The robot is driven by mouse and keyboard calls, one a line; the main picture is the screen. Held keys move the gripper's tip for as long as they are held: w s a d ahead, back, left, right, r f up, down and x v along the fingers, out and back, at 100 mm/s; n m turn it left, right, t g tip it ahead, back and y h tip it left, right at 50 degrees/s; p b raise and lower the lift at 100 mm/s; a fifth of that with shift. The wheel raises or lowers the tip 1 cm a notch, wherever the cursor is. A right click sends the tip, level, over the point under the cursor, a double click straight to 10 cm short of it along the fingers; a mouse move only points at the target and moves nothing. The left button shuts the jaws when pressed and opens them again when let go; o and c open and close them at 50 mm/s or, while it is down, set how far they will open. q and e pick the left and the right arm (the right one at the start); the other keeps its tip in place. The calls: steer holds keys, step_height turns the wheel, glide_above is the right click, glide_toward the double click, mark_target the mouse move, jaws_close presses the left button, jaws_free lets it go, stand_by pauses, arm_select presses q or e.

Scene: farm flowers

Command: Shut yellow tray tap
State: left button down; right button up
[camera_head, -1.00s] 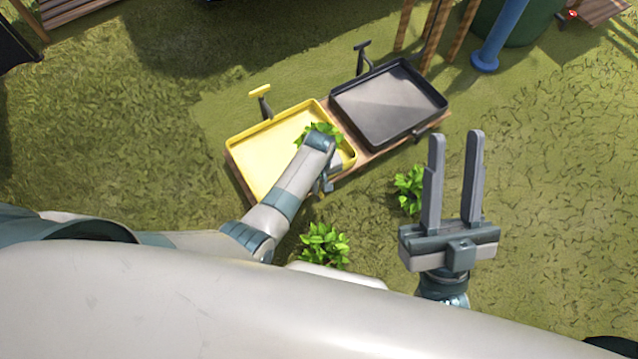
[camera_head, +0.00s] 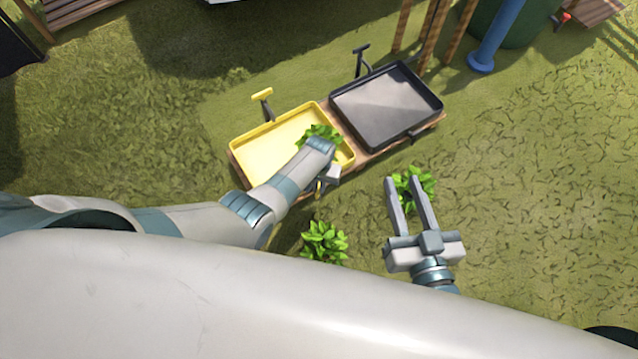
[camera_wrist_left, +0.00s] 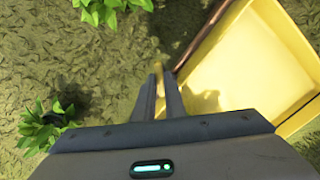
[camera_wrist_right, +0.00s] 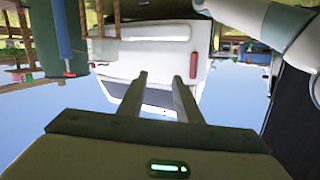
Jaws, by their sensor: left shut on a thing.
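The yellow tray (camera_head: 262,160) stands on a wooden board, left of a black tray. It also shows in the left wrist view (camera_wrist_left: 245,62). My left gripper (camera_head: 326,182) is at its near edge, partly hidden by my forearm. In the left wrist view the left gripper (camera_wrist_left: 166,80) is closed on the small yellow tap (camera_wrist_left: 157,69), just outside the tray wall. Only a bit of this tap shows. My right gripper (camera_head: 402,182) is open and empty, right of the tray, over the grass. It also shows open in the right wrist view (camera_wrist_right: 161,76).
The black tray (camera_head: 345,112) has its own dark tap (camera_head: 413,137). A yellow T-shaped handle (camera_head: 262,95) stands behind the yellow tray. Green plants stand on the grass in front (camera_head: 324,243) and by my right gripper (camera_head: 428,184). A blue post (camera_head: 497,38) is at the back right.

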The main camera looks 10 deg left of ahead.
arm_select(q)
steer(key=m+p, duration=0.1)
steer(key=m, duration=0.2)
steer(key=shift+r+m, duration=0.1)
steer(key=shift+m, duration=1.2)
steer(key=shift+m+p, duration=0.35)
steer(key=shift+m, duration=1.15)
arm_select(e)
step_height(320, 180, down, 6)
steer(key=s+d+g+h, duration=0.1)
steer(key=s+d+g, duration=0.1)
steer(key=g, duration=0.2)
steer(key=shift+s+f, duration=0.15)
steer(key=shift+s, duration=0.1)
steer(key=shift+d, duration=0.1)
arm_select(q)
steer(key=c, duration=1.8)
jaws_free()
arm_select(e)
steer(key=shift+s+f+g, duration=0.1)
steer(key=shift+g, duration=0.2)
